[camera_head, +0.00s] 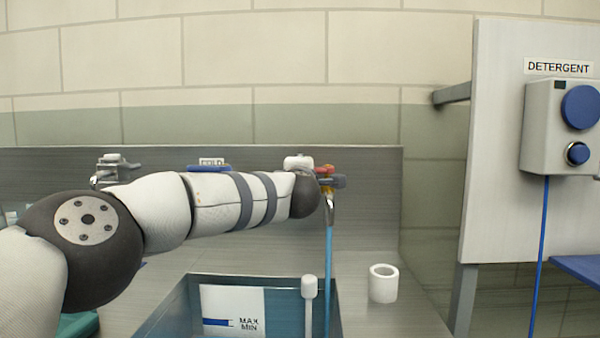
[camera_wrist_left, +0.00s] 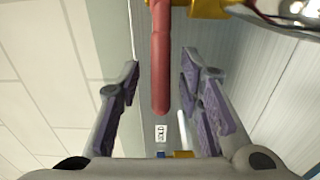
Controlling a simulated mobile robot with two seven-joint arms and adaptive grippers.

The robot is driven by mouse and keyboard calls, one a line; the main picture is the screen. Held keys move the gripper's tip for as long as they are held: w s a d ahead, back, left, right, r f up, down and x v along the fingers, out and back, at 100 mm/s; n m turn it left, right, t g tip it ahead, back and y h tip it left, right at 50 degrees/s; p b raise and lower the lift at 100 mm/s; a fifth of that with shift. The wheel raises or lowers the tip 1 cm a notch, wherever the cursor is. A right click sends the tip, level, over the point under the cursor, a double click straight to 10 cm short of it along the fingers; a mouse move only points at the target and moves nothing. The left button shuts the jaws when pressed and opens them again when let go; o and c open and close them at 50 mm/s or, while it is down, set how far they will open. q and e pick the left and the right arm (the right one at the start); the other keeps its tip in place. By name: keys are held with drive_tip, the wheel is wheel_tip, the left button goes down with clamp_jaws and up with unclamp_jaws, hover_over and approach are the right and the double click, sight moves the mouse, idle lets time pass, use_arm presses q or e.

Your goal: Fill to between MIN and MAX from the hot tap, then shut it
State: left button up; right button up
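The hot tap's red lever (camera_wrist_left: 160,60) lies between the spread fingers of my left gripper (camera_wrist_left: 158,88) in the left wrist view, with gaps on both sides. In the head view my left gripper (camera_head: 331,181) is at the tap, partly hidden by my wrist. The tap's spout (camera_head: 329,208) shows below it. A light blue stream (camera_head: 328,265) falls from the spout into the sink (camera_head: 178,305). A white plate (camera_head: 232,301) inside the sink reads MAX above MIN, with a blue mark beside them. The water surface cannot be made out. My right gripper is not in view.
The cold tap's blue lever (camera_head: 209,168) is behind my left arm. A white upright plug (camera_head: 309,289) stands in the sink near the stream. A white hollow cylinder (camera_head: 383,284) stands on the counter right of the sink. A detergent dispenser (camera_head: 546,125) hangs at right.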

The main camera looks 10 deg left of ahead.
use_arm(q)
drive_tip(key=s+d, duration=0.1)
drive_tip(key=s, duration=1.1)
drive_tip(key=shift+d, duration=0.1)
